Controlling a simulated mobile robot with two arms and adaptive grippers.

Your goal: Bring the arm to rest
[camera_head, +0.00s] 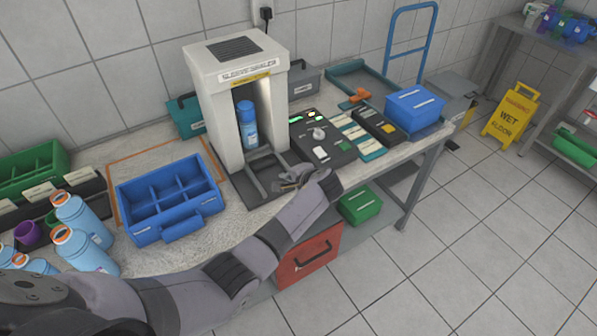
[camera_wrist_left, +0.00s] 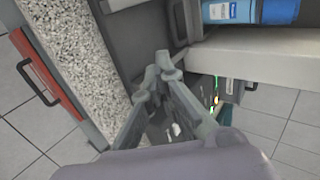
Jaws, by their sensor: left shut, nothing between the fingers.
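My left arm reaches in from the lower left across the front of the workbench (camera_head: 240,223). Its gripper (camera_head: 280,182) is shut and empty, in front of the white sealing machine (camera_head: 225,115) and left of the black control panel (camera_head: 325,140). In the left wrist view the shut fingers (camera_wrist_left: 162,62) point toward the machine's base. A blue bottle (camera_head: 247,125) stands upright inside the machine's lit bay; it also shows in the wrist view (camera_wrist_left: 228,11). The gripper is apart from the bottle. My right gripper is not in view.
A blue divided crate (camera_head: 145,237) stands left of the machine, with several light-blue bottles (camera_head: 82,218) at the far left. A blue box (camera_head: 414,108) is at the bench's right end. A red drawer box (camera_head: 309,258) and green bin (camera_head: 360,205) sit below. Open floor lies right.

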